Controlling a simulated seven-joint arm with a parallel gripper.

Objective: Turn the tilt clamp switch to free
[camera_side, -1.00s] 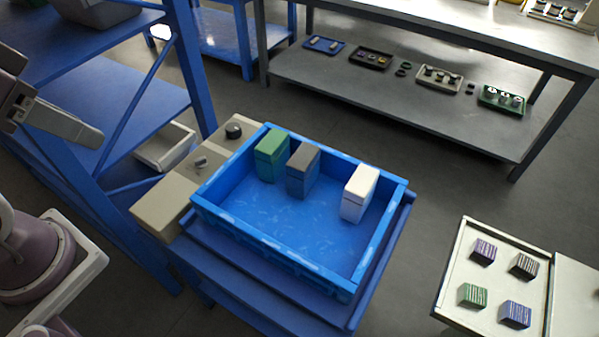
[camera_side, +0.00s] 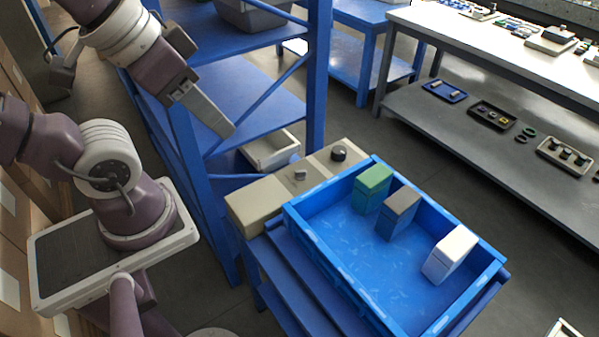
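A beige control box (camera_side: 256,204) stands against the left side of the blue tray. My gripper (camera_side: 232,131) is to the left of the box and higher in the picture, in front of the blue shelf rack. It touches neither control. Its fingers show edge-on as one grey bar, so their opening is hidden.
The blue tray (camera_side: 335,255) holds a green box (camera_side: 371,188), a grey-brown box (camera_side: 398,214) and a white box (camera_side: 450,254). The blue rack's post (camera_side: 317,75) rises behind the control box. A white bin (camera_side: 270,150) sits on a low shelf. Grey floor is open behind the tray.

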